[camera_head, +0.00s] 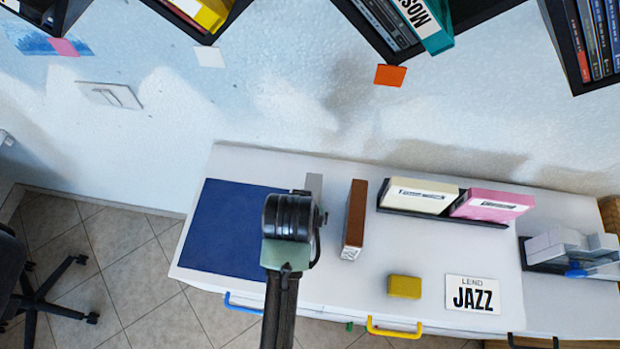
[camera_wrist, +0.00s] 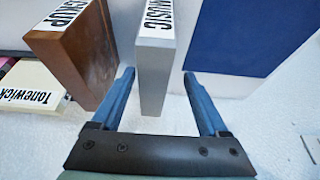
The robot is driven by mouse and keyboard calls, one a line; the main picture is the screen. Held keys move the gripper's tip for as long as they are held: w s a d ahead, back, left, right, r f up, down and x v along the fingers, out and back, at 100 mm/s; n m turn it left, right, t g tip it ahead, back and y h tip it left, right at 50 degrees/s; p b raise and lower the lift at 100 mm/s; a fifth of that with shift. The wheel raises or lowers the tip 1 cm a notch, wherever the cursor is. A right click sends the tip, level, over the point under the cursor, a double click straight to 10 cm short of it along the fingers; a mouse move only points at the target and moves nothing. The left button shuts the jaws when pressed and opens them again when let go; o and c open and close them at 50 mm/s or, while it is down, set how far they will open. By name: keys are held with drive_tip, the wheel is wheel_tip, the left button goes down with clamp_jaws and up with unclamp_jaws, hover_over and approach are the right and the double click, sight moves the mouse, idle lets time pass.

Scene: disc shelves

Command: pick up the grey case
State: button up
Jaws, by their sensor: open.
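The grey case (camera_head: 314,184) stands upright on the white table, mostly hidden behind my arm in the head view. In the wrist view, the grey case (camera_wrist: 153,75) shows a white label reading MUSIC on its narrow top face. My gripper (camera_wrist: 159,73) is open, with one blue finger on each side of the case's near end. The case lies between the fingers, with a gap visible on both sides. In the head view my wrist covers the fingers.
A brown case (camera_head: 354,220) stands close beside the grey one, near one finger in the wrist view (camera_wrist: 75,50). A dark blue mat (camera_head: 222,230) lies on the other side. A cream case (camera_head: 420,195) and pink case (camera_head: 490,204) sit in a rack. A yellow block (camera_head: 404,287) lies in front.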

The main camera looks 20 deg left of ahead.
drive_tip(key=x, duration=0.4)
drive_tip(key=shift+w+d+f+p, duration=0.1)
drive_tip(key=shift+w+d+p, duration=0.05)
drive_tip(key=shift+d+p, duration=0.25)
drive_tip(key=shift+w+a+f, duration=0.1)
drive_tip(key=shift+w+f, duration=0.1)
drive_tip(key=shift+f, duration=0.35)
drive_tip(key=shift+f, duration=0.25)
clamp_jaws()
